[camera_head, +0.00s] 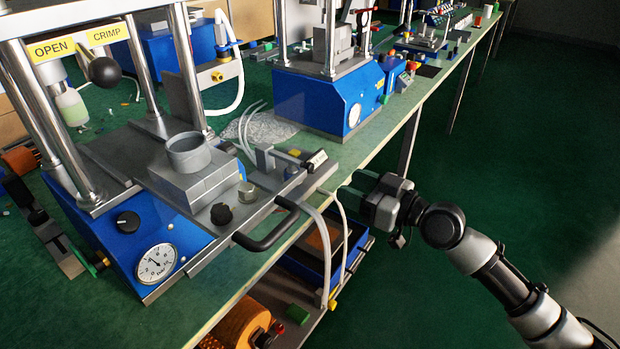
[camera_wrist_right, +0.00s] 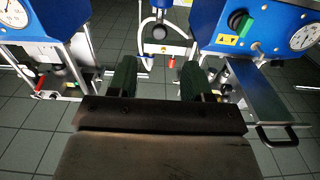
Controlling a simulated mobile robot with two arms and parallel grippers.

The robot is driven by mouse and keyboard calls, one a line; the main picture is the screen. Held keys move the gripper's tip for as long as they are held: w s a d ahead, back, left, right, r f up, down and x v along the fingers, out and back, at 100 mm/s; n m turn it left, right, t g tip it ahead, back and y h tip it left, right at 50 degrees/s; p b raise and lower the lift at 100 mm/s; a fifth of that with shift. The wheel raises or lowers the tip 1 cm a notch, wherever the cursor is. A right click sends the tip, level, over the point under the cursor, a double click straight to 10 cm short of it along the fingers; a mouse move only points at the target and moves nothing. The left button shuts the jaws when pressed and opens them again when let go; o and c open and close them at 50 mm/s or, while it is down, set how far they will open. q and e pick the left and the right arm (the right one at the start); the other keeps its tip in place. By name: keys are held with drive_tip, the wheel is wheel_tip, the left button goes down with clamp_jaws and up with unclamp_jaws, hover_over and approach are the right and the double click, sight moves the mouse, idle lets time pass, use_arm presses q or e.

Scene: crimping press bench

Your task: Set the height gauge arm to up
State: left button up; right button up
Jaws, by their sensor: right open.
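The height gauge is probably the small grey bracket (camera_head: 266,158) on the near press's base plate. Its arm (camera_head: 290,159) lies low and roughly flat, pointing right to a dark tip with a pale label (camera_head: 316,161). My right gripper (camera_head: 352,196) is right of the gauge, off the bench edge and clear of it. Its two dark fingers also show in the right wrist view (camera_wrist_right: 157,80), apart with nothing between them. I cannot pick out the gauge arm surely in the wrist view. My left gripper is not in view.
The near blue press (camera_head: 120,262) has a dial, a black knob and a black loop handle (camera_head: 268,236) jutting over the bench edge. White hoses (camera_head: 322,235) hang beside the gauge. A second blue press (camera_head: 330,100) stands farther back. Open floor (camera_head: 530,150) lies right of the bench.

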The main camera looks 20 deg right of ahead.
sight(312, 169)
drive_tip(key=p+x, duration=0.1)
drive_tip(key=x, duration=0.7)
drive_tip(key=shift+w+a+r, duration=0.1)
drive_tip(key=shift+w+a, duration=0.15)
drive_tip(key=shift+w, duration=0.1)
drive_tip(key=shift+x, duration=0.75)
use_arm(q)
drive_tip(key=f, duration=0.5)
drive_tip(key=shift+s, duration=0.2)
use_arm(e)
drive_tip(key=shift+c, duration=0.3)
clamp_jaws()
